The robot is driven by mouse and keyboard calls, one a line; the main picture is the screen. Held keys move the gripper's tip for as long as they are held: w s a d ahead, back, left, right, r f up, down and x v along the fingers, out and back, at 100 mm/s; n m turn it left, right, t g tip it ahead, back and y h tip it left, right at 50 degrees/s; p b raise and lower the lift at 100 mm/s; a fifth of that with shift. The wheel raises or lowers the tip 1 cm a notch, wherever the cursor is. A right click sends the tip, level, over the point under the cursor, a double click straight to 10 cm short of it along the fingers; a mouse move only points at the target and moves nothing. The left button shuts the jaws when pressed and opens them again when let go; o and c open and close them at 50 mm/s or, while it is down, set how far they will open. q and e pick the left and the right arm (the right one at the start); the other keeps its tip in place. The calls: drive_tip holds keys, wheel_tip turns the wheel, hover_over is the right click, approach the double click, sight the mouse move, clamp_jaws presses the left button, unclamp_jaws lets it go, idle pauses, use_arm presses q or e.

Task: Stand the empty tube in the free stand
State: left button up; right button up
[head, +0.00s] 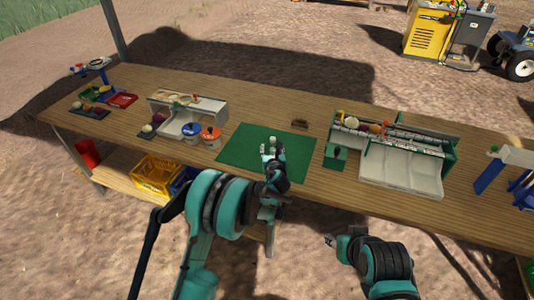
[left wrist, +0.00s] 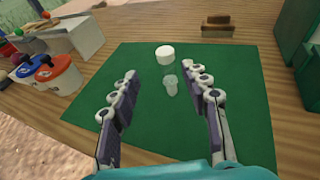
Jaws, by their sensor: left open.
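A clear tube with a white cap lies or stands on the green mat; I cannot tell which. Its cap (left wrist: 165,55) and see-through body (left wrist: 170,84) show in the left wrist view, and the tube (head: 273,139) shows small in the head view. My left gripper (head: 269,151) is open and empty over the mat. Its fingers (left wrist: 166,92) spread to either side of the tube's line, with the tube just ahead. A small brown block, possibly the stand (left wrist: 218,27), sits behind the mat; it also shows in the head view (head: 300,124). My right gripper (head: 330,241) hangs off the table's front.
The green mat (head: 237,153) is otherwise bare. Left of it are a white bin unit (head: 215,107), a blue pot (head: 191,132) and an orange pot (head: 210,136). Right of it stand a green box (head: 336,157) and a roller machine with a white tray (head: 400,170).

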sight(273, 142)
use_arm(q)
drive_tip(key=b+x, duration=0.1)
drive_tip(key=x, duration=0.4)
drive_tip(key=b+x, duration=0.1)
drive_tip(key=x, duration=0.2)
drive_tip(key=shift+d+b, duration=0.3)
drive_tip(key=shift+d, duration=0.1)
clamp_jaws()
